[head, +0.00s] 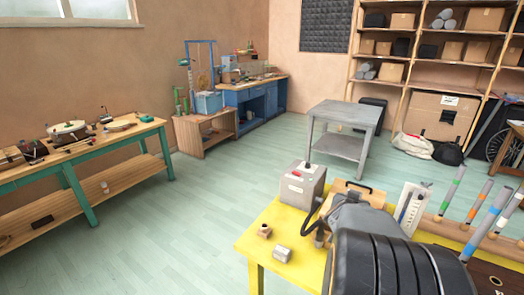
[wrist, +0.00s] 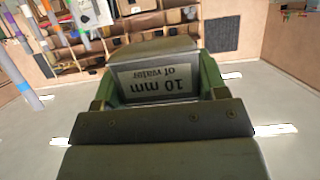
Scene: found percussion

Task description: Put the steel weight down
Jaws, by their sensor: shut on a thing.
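In the wrist view, which looks upside down, my gripper (wrist: 155,98) is shut on a grey metal block, which I take to be the steel weight (wrist: 150,50). Its pale label reads "10 mm of water", inverted. Green-edged fingers flank the block on both sides. In the head view my dark arm covers the front right of the yellow table (head: 258,240). The held weight cannot be made out there, so its height above the table is unclear.
A grey stand (head: 343,112) is behind.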

